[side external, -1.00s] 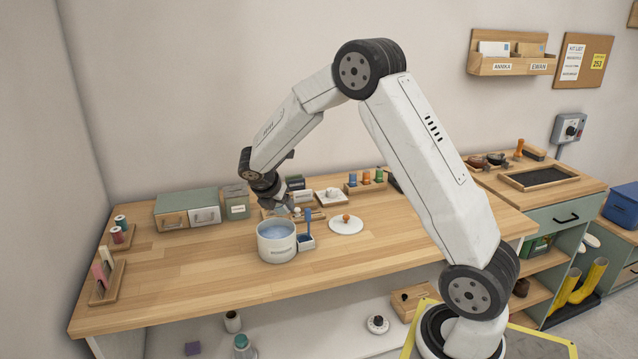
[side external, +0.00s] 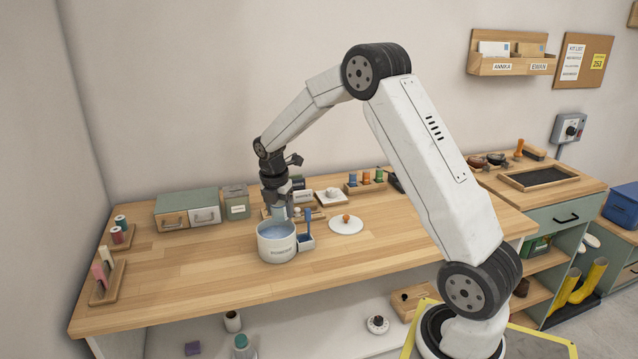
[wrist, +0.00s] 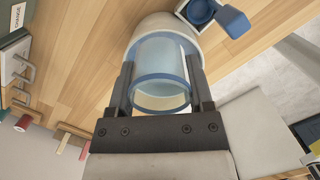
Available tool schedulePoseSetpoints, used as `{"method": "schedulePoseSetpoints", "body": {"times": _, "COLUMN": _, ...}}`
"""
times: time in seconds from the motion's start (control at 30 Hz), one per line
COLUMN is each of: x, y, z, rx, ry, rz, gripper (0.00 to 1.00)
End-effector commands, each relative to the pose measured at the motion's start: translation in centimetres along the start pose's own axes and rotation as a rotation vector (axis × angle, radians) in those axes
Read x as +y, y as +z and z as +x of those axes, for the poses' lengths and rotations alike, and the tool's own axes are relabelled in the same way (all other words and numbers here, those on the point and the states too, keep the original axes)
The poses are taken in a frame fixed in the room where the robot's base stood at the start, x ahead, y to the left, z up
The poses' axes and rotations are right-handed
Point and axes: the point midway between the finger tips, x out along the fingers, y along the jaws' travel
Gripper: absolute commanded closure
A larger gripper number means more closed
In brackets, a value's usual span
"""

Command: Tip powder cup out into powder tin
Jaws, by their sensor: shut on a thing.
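The powder tin (side external: 277,246) is a round cream tub on the wooden bench, with pale blue powder showing inside its open top. It also shows behind the cup in the wrist view (wrist: 165,24). My gripper (side external: 279,203) is shut on the powder cup (side external: 279,212), a clear cup with a blue rim, and holds it just above the tin. In the wrist view the cup (wrist: 162,75) sits between both fingers. The cup looks close to upright in the side view. I cannot tell how much powder is in it.
A white lid with an orange knob (side external: 346,224) lies further right. The bench front is clear.

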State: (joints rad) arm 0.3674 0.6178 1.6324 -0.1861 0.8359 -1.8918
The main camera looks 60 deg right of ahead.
Motion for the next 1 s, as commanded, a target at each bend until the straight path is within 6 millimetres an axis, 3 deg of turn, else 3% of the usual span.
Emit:
{"method": "schedulePoseSetpoints", "body": {"times": 0.4, "x": 0.00, "y": -0.07, "z": 0.43, "rx": 0.142, "ry": 0.001, "rz": 0.000, "gripper": 0.90}}
{"method": "schedulePoseSetpoints", "body": {"times": 1.0, "x": 0.05, "y": 0.03, "z": -0.41, "rx": 0.150, "ry": 0.003, "rz": -0.001, "gripper": 0.90}}
